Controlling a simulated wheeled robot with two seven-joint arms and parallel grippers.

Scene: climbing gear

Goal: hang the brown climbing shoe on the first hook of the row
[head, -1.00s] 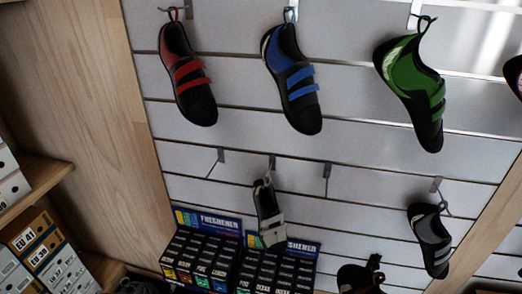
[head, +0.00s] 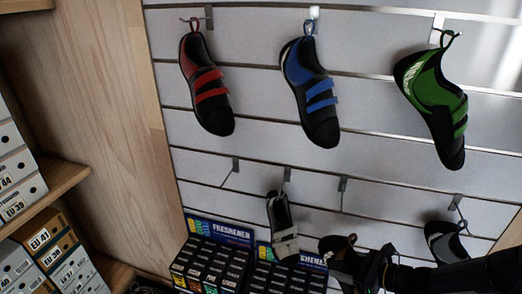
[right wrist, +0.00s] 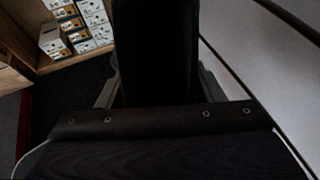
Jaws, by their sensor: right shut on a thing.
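The brown climbing shoe (head: 336,248) is dark, with a small brown loop at its top, and shows at the lower right of centre in the head view. My right gripper (head: 372,268) is shut on it; the arm comes in from the right. In the right wrist view a dark strip, seemingly part of the shoe (right wrist: 155,50), stands between the fingers (right wrist: 157,88). The lower row's leftmost hook (head: 234,168) is empty, up and left of the shoe. The shoe appears in front of the panel, apart from that hook. My left gripper is not in view.
A grey shoe (head: 283,226) hangs on the second hook; the third hook (head: 342,188) is empty. Another grey shoe (head: 445,240) hangs at right, partly behind my arm. Red, blue and green shoes hang above. Freshener boxes (head: 215,262) stand below. Shoe boxes (head: 45,240) fill shelves at left.

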